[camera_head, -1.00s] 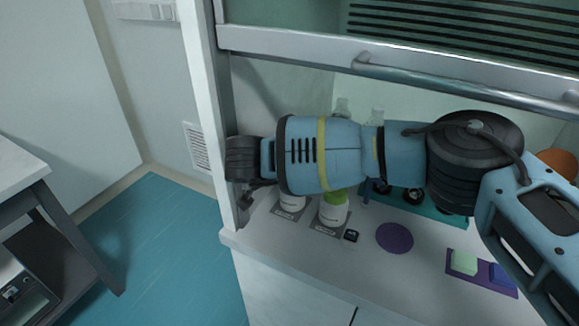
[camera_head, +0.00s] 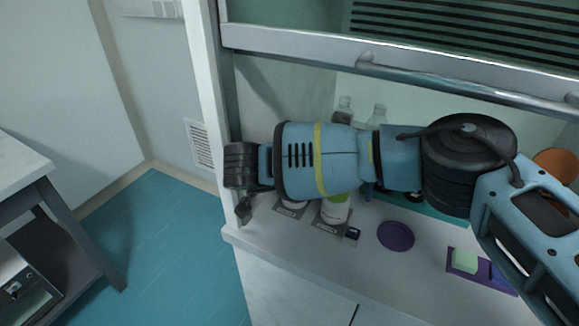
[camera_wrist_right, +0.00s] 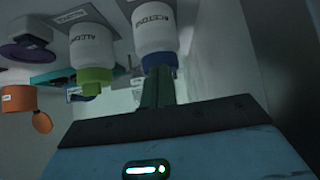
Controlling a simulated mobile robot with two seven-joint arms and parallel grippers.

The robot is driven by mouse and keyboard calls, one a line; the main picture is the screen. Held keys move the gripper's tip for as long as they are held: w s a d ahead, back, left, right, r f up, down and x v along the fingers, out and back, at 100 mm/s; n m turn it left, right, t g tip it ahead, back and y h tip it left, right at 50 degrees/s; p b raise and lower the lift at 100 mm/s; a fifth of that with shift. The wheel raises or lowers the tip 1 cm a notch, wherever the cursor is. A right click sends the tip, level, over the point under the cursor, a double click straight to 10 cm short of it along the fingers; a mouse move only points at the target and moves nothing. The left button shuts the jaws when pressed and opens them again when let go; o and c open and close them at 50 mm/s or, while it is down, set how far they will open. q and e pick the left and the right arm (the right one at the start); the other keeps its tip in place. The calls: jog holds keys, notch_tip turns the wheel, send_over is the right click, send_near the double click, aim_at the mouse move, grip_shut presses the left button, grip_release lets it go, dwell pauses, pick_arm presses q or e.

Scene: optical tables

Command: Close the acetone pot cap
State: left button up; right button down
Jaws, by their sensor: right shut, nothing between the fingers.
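The white acetone pot (camera_wrist_right: 154,29) appears upside down in the right wrist view, with its blue cap (camera_wrist_right: 161,61) at the neck. The fingertips hide part of the cap, and I cannot tell how firmly it is seated. My right gripper (camera_wrist_right: 158,75) is shut and empty, its fingertips right by the cap; whether they touch it is unclear. In the head view my right gripper (camera_head: 243,210) points down at the left end of the worktop, and my forearm covers most of the acetone pot (camera_head: 292,206). My left gripper is not in view.
The alcohol pot (camera_wrist_right: 92,42) with a green cap stands beside the acetone pot. A purple disc (camera_head: 396,236), a small black item (camera_head: 353,233) and a purple tray (camera_head: 453,266) with blocks lie to the right. The hood's side post (camera_head: 215,120) is close to my right gripper.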

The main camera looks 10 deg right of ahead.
jog(key=shift+w+d+r, duration=0.25)
jog(key=shift+r, duration=0.4)
jog(key=s+a+r, duration=0.1)
jog(key=s+a, duration=0.7)
jog(key=s, duration=0.3)
jog(key=shift+s+r, duration=0.3)
jog(key=shift+s, duration=0.1)
jog(key=shift+a, duration=0.1)
